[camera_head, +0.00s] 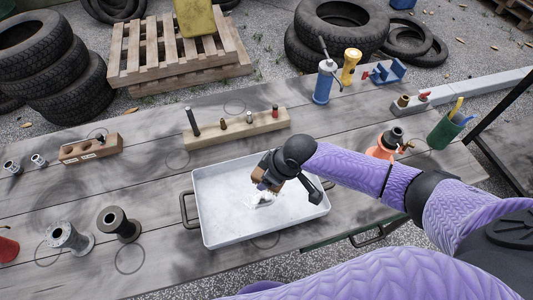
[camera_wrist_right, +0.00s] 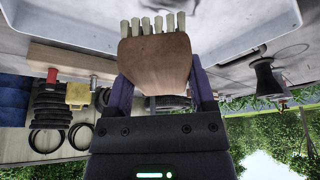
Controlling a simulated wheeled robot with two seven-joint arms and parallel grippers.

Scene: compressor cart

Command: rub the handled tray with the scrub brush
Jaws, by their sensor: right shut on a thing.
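The handled tray (camera_head: 220,215) is a shallow white-grey rectangular pan on the wooden table, with dark handles on its left and right ends. A dark smudge with a pale patch (camera_head: 262,200) shows on its floor. My right gripper (camera_head: 266,180) is over the tray, shut on the scrub brush (camera_wrist_right: 155,62). The brush has a brown wooden body and pale bristles, which point toward the tray in the right wrist view. I cannot tell whether the bristles touch the tray floor. My left gripper is not in view.
A wooden block with upright pegs (camera_head: 237,128) stands behind the tray. Two spools (camera_head: 118,224) stand to its left. A blue bottle (camera_head: 324,82), a yellow flashlight (camera_head: 350,66), an orange item (camera_head: 386,146) and a green cup (camera_head: 446,131) are further right. Tyres and a pallet lie beyond the table.

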